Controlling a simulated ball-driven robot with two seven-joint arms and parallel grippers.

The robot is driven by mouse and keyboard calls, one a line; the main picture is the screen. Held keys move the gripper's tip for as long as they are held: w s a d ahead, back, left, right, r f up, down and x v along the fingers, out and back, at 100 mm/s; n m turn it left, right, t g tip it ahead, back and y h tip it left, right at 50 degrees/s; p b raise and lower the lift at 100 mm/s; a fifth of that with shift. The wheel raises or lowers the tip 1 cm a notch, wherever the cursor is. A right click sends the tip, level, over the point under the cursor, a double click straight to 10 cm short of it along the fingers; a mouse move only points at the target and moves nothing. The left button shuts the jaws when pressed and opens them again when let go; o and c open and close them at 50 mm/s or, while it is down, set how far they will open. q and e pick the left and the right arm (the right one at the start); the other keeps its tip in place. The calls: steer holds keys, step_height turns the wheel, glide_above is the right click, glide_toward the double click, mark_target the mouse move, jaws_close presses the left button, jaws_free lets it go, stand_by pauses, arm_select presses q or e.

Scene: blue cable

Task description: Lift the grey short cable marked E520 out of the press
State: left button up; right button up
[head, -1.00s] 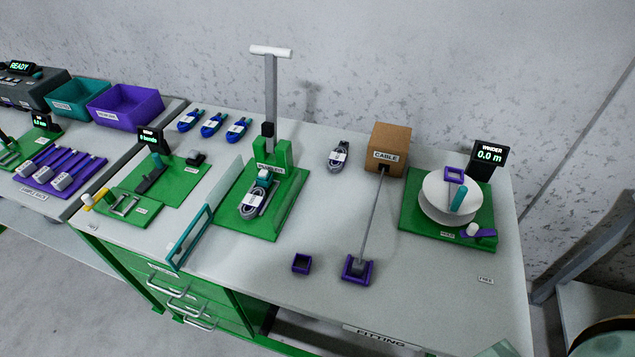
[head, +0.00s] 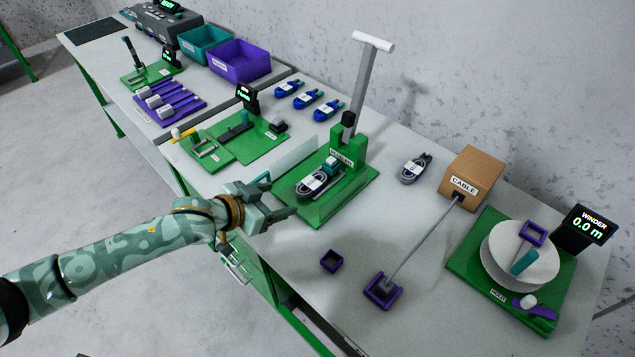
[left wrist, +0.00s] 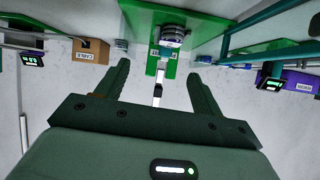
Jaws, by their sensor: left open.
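The grey short cable (head: 317,184) lies coiled in the green press (head: 352,183), with a white label too small to read and a teal piece at its head end. The press has a tall lever with a white crossbar, standing raised. In the left wrist view the cable (left wrist: 173,36) shows at the top centre, beyond my fingers. My left gripper (head: 277,202) is open and empty, just left of and in front of the press base, apart from the cable. It also shows in the left wrist view (left wrist: 160,85). My right gripper is not in view.
A clear guard panel (head: 293,160) stands along the press's left side. Another grey cable (head: 416,168) lies right of the press, near the cable box (head: 471,178). A small purple holder (head: 332,261) and the winder (head: 520,255) are further right. Blue cables (head: 306,98) lie behind.

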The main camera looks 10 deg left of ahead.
arm_select(q)
steer(key=w+a, duration=0.2)
steer(key=b, duration=0.5)
glide_toward(315, 180)
steer(key=w, duration=0.1)
steer(key=w+f, duration=0.1)
steer(key=w+d, duration=0.1)
steer(key=shift+w+f+n, duration=0.1)
steer(key=shift+f+n, duration=0.25)
steer(key=shift+n, duration=0.05)
steer(key=shift+w+d, duration=0.2)
steer(key=b+x, duration=0.1)
steer(key=x, duration=0.1)
steer(key=b+x, duration=0.1)
steer(key=x, duration=0.1)
steer(key=shift+d+f+b, duration=0.3)
steer(key=shift+d+f, duration=0.1)
steer(key=shift+f, duration=0.05)
steer(key=shift+w+d, duration=0.15)
steer(key=shift+w, duration=0.05)
steer(key=shift+r, duration=0.1)
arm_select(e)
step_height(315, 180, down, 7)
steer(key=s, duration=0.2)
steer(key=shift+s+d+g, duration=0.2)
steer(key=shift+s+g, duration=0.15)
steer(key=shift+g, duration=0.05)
